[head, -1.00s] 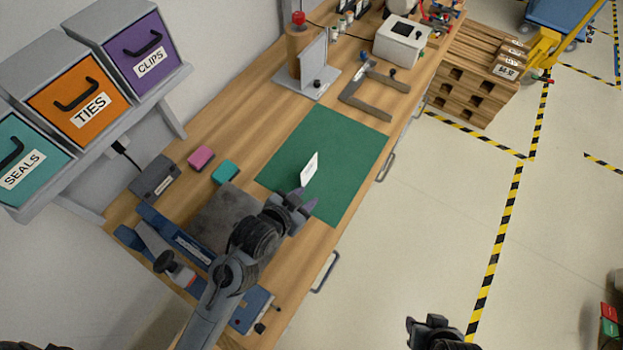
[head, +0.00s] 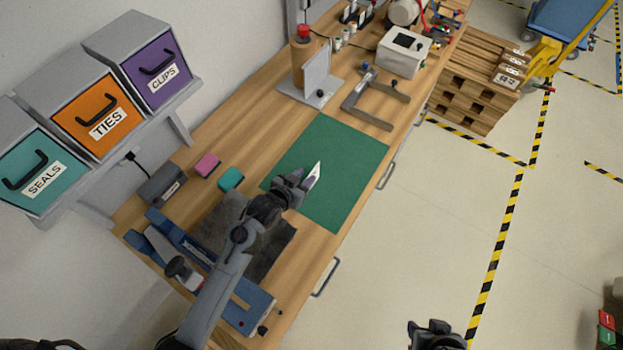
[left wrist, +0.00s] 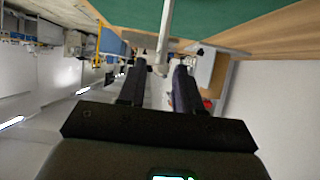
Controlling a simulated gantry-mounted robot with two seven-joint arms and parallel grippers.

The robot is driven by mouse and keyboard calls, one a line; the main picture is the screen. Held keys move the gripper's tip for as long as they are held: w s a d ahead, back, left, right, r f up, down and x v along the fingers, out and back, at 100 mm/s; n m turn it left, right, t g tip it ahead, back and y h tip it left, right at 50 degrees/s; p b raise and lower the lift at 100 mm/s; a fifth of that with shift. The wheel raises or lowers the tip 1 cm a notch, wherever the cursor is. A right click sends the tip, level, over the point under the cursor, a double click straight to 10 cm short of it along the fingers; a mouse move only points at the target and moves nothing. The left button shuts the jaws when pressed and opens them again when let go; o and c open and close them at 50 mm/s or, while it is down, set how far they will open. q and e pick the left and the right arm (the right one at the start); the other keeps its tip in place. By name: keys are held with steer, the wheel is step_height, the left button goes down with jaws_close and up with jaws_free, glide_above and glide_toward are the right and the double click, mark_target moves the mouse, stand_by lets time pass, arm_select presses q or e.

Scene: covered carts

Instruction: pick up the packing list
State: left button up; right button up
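The packing list, a small white sheet (head: 315,171), stands upright on the green mat (head: 335,150) in the head view. My left gripper (head: 303,181) is right at it, partly covering it. In the left wrist view the sheet appears edge-on as a thin pale strip (left wrist: 166,28), lined up with the gap between the left gripper's fingers (left wrist: 160,68). Those fingers are apart, and I see no clear contact with the sheet. My right gripper (head: 436,330) is at the bottom edge of the head view, away from the bench; its finger state is unclear.
Pink (head: 207,165) and teal (head: 231,179) blocks lie left of the mat. A grey bracket (head: 374,104) and an upright stand (head: 314,84) are beyond it. Labelled bins (head: 97,117) overhang the bench's left side. The mat's far part is bare.

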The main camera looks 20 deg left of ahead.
mark_target(312, 172)
arm_select(q)
steer(key=shift+x, duration=2.4)
steer(key=shift+c, duration=0.4)
jaws_close()
